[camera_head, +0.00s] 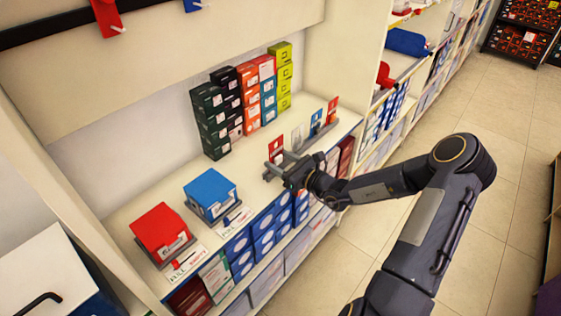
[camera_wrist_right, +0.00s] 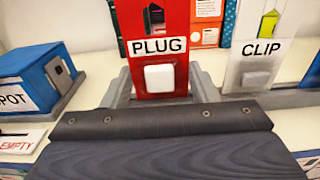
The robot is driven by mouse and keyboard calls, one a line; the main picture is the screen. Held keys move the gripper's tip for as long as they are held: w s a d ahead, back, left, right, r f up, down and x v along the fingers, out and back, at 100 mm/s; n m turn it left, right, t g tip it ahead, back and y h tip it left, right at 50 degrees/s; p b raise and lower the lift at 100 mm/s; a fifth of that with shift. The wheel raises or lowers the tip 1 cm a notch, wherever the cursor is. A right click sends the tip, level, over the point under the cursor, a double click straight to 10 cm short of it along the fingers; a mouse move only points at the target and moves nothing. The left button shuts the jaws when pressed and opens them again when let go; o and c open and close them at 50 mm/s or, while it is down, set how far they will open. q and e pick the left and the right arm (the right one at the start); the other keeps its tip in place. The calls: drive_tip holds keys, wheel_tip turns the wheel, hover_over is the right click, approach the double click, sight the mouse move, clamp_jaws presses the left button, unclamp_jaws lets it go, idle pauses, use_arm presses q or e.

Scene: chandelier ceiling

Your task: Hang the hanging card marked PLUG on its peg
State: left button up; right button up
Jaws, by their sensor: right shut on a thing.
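The red hanging card marked PLUG (camera_wrist_right: 158,75) stands upright between the fingers of my right gripper (camera_wrist_right: 163,88) in the right wrist view. A pale button-like square sits below its label, and its top is cut off. In the head view the red card (camera_head: 277,146) shows at the shelf, with my right gripper (camera_head: 272,168) shut on its lower part. A black rail (camera_head: 50,28) crosses the upper left, with a red card (camera_head: 105,15) and a blue card (camera_head: 195,4) on pegs; an empty peg is not clear. My left gripper is not in view.
A white CLIP card (camera_wrist_right: 258,45) stands just right of PLUG, with blue (camera_head: 316,122) and red (camera_head: 332,110) cards beyond. A blue box (camera_head: 210,193) and red box (camera_head: 160,232) stand left. Stacked cartons (camera_head: 215,120) stand behind.

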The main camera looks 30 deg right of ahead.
sight(276, 150)
drive_tip(key=shift+r+p, duration=1.3)
drive_tip(key=shift+r, duration=0.55)
drive_tip(key=r+p+v, duration=0.1)
drive_tip(key=p+v, duration=0.2)
drive_tip(key=v, duration=0.7)
drive_tip(key=shift+r+p, duration=0.25)
drive_tip(key=shift+p, duration=0.1)
